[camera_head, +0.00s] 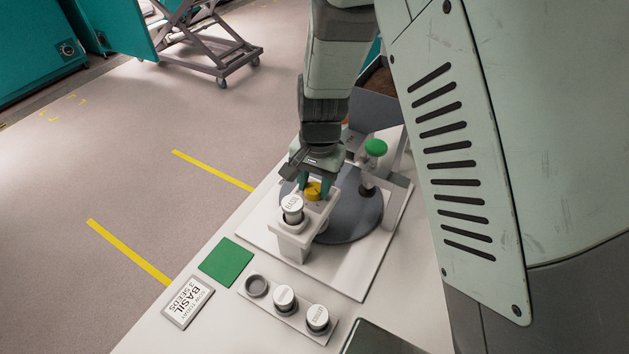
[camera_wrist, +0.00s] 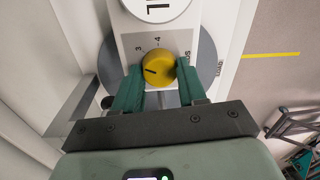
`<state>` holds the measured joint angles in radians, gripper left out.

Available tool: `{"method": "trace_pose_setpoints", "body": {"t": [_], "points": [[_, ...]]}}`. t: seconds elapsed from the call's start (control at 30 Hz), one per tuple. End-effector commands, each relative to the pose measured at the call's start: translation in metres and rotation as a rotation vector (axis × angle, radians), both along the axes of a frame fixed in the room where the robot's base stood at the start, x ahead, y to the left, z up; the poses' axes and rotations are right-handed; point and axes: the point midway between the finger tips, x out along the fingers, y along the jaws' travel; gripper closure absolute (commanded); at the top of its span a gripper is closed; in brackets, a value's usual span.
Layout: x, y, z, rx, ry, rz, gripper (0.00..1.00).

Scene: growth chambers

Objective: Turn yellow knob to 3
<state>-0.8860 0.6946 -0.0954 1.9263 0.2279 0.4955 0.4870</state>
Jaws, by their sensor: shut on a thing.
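The knob also shows in the head view (camera_head: 313,190). My gripper (camera_wrist: 159,73) is shut on the knob, one green finger on each side. In the head view my gripper (camera_head: 314,184) reaches down to it from above.
A white-capped BASIL container (camera_head: 292,207) stands on the dispenser beside the knob. A green-topped part (camera_head: 375,148) rises behind. A rack (camera_head: 290,314) with two white-capped containers, a green square (camera_head: 226,262) and a BASIL 3 SEEDS card (camera_head: 188,302) lie on the bench in front.

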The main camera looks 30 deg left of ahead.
Motion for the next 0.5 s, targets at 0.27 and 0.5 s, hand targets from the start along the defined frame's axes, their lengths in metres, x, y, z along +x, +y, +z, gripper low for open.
{"method": "trace_pose_setpoints", "body": {"t": [0.27, 0.5], "points": [[-0.0010, -0.0003, 0.0006, 0.000, 0.001, -0.192, 0.89], [-0.0008, -0.0008, 0.0006, 0.000, 0.000, -0.289, 0.89]]}}
